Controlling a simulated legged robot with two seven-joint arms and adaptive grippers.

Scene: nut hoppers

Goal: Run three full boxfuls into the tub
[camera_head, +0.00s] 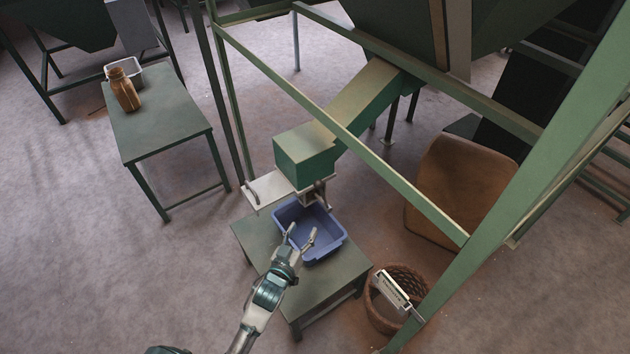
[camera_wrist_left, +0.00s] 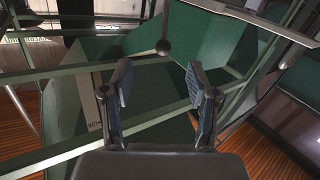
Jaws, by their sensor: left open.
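The blue tub (camera_head: 334,246) stands on a low green table (camera_head: 256,240) below the hopper's chute. The part of its inside that shows looks empty. A green box-shaped chute end (camera_head: 305,155) hangs above and behind the tub, with grey metal fittings (camera_head: 312,190) under it. My left gripper (camera_head: 302,232) is open and empty, in front of the tub's near side and overlapping it in the picture; I cannot tell its height. My right gripper is out of view.
Green frame bars (camera_head: 340,130) cross before the chute. Another table (camera_head: 160,118) at left bears a brown jar (camera_head: 123,90) and a white container (camera_head: 128,70).

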